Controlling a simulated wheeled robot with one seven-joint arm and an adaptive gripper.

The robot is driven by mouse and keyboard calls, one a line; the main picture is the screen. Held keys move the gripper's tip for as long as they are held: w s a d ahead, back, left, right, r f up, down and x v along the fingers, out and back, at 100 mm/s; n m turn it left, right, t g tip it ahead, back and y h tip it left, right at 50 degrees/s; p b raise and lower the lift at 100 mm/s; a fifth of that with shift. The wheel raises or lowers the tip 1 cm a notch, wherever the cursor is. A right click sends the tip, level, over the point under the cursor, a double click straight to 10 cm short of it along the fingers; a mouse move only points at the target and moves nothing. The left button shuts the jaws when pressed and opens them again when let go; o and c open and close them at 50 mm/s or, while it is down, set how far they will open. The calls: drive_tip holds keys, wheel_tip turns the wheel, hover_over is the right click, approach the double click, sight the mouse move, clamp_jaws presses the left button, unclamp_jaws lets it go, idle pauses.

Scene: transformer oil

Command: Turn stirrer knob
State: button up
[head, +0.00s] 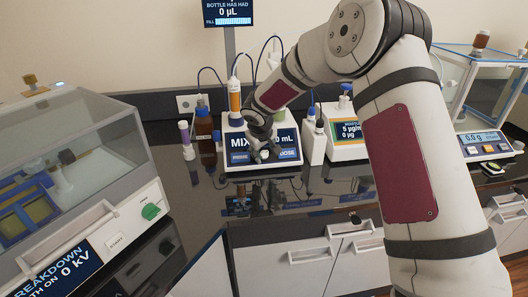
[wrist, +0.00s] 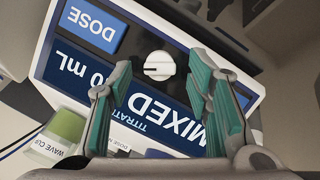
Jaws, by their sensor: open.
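The stirrer knob (wrist: 159,65) is a round white dial with a dark line across it, on the blue and white front panel of the titrator (head: 262,166). In the wrist view it lies just beyond my gripper (wrist: 158,80), between the lines of its two green-padded fingers. The fingers are open with nothing between them and look apart from the knob. In the head view my gripper (head: 262,140) is at the titrator's front and covers part of the panel, including most of the knob area.
A blue DOSE button (wrist: 89,26) is beside the knob. A breakdown tester (head: 80,170) and glass-cased balance (head: 485,142) flank the bench.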

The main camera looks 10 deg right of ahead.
drive_tip(key=shift+w+d+f, duration=0.1)
drive_tip(key=shift+w+f, duration=0.1)
drive_tip(key=shift+f, duration=0.2)
clamp_jaws()
